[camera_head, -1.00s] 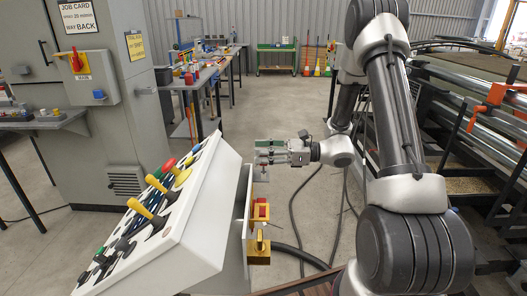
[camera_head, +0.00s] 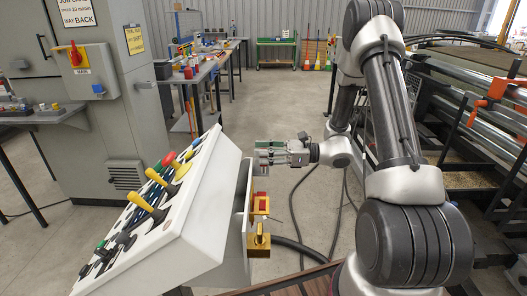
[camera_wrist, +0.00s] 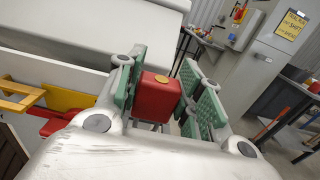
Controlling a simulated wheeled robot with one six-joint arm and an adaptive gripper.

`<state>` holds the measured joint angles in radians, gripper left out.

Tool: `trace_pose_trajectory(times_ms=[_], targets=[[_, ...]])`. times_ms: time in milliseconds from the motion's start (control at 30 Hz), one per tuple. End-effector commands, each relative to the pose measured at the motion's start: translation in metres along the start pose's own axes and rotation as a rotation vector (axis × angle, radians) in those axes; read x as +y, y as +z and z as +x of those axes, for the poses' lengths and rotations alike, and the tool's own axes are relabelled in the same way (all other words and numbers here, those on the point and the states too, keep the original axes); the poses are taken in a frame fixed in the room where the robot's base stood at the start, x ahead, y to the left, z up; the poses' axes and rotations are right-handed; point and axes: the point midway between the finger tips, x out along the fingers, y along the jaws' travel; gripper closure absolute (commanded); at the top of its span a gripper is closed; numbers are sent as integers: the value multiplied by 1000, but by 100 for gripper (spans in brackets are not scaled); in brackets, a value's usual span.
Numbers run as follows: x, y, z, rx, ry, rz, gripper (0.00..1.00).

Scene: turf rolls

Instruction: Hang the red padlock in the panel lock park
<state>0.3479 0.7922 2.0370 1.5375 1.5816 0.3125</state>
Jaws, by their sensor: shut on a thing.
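My gripper (camera_head: 262,157) is beside the upper right edge of the sloped control panel, above yellow fittings on its side. In the wrist view its green-padded fingers (camera_wrist: 158,92) are shut on the red padlock (camera_wrist: 157,97), a red block with a brass-coloured spot on top. The padlock's shackle is not clear. On the panel's right side, a yellow holder with a red part (camera_head: 261,202) sits above a larger yellow block (camera_head: 259,241). Yellow and red parts (camera_wrist: 68,99) also show at left in the wrist view. I cannot tell which fitting is the lock park.
The white control panel (camera_head: 205,205) with yellow levers and coloured buttons stands close to the left of my gripper. A grey cabinet (camera_head: 110,120) is behind it. Dark hoses (camera_head: 300,215) lie on the floor. A roller machine (camera_head: 490,130) stands at right.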

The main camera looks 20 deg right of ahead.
Motion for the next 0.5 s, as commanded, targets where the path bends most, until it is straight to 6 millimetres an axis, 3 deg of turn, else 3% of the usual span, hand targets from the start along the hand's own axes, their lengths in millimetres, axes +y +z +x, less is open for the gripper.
trace_pose_trajectory(times_ms=[500], targets=[[0, -13, 0, 0, 0, 1, 90]])
